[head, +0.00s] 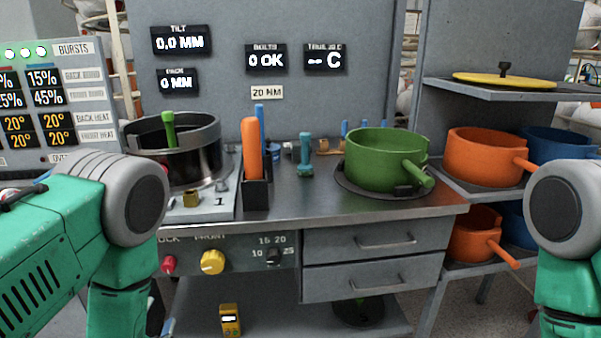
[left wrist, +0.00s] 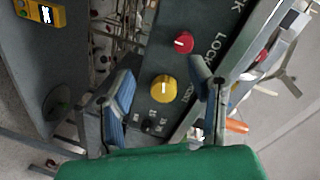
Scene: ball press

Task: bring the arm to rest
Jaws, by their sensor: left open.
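My left arm (head: 45,235) comes in from the left in the head view, bent downward in front of the bench's left end. Its gripper is mostly hidden or out of frame there. In the left wrist view my left gripper (left wrist: 163,78) is open, its fingers spread with nothing between them. Beyond the fingers are the yellow knob (left wrist: 163,88) and red knob (left wrist: 184,42) of the bench's front panel; the gripper appears apart from them. My right arm (head: 570,240) hangs at the right edge of the head view; its gripper is out of sight.
The bench (head: 330,205) bears a dark pot (head: 195,160), an orange-handled tool (head: 252,145) and a green pot (head: 385,160). Orange pots (head: 480,155) stand on shelves at right. A yellow device (head: 230,320) is low under the bench. Two drawers (head: 375,258) are shut.

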